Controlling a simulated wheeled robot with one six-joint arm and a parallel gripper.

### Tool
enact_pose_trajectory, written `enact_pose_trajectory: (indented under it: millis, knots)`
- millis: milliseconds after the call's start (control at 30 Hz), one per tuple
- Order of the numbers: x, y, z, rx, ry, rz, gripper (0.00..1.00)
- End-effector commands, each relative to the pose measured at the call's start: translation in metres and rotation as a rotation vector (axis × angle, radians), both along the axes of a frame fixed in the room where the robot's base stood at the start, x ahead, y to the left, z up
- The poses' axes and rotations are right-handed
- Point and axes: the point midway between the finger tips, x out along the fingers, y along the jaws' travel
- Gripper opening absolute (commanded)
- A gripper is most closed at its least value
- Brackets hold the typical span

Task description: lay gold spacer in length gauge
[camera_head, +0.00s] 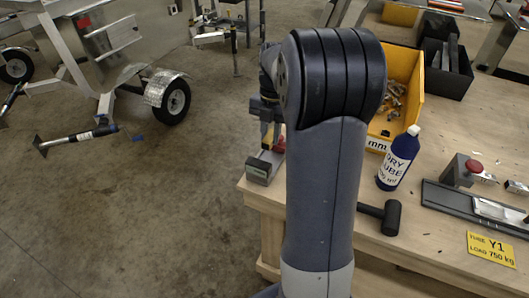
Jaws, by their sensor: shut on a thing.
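My gripper (267,136) is partly hidden behind my own arm, at the left end of the workbench. It is shut on a small yellowish piece, which looks like the gold spacer (267,143); little of it shows. Just below the gripper is a grey block with a small display (258,169), which looks like the length gauge, at the bench's left edge. A red part shows beside it. My arm covers the rest of it, and I cannot tell whether the spacer touches it.
On the workbench (430,220) are a yellow bin (403,68) of small metal parts, a blue lube bottle (398,160), a black mallet (382,215), a red-knobbed block (461,170), a dark rail (470,207) and a yellow label (491,248). A trailer (105,40) stands left; the floor between is clear.

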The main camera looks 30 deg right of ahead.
Motion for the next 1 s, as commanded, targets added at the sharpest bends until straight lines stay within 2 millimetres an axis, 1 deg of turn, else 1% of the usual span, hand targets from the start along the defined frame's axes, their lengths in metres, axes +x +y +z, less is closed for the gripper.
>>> enact_pose_trajectory:
  millis: [33, 133, 200, 367, 533, 633, 867, 967, 1000]
  knots:
    - [-0.001, 0.0, -0.011, 0.002, 0.006, -0.001, 0.0]
    - [-0.001, 0.0, -0.03, 0.002, 0.006, -0.001, 0.0]
    - [-0.001, 0.0, -0.039, 0.002, 0.004, -0.001, 0.0]
    - [-0.001, 0.0, -0.054, 0.002, 0.003, -0.001, 0.0]
    - [-0.001, 0.001, -0.079, 0.002, 0.003, -0.001, 0.0]
    - [-0.001, 0.0, -0.085, 0.002, 0.001, -0.001, 0.0]
    - [0.0, 0.0, -0.085, 0.0, 0.0, -0.001, 0.0]
    - [0.0, 0.0, -0.089, 0.001, 0.001, -0.001, 0.0]
    - [0.0, 0.0, -0.089, 0.0, 0.0, -0.001, 0.23]
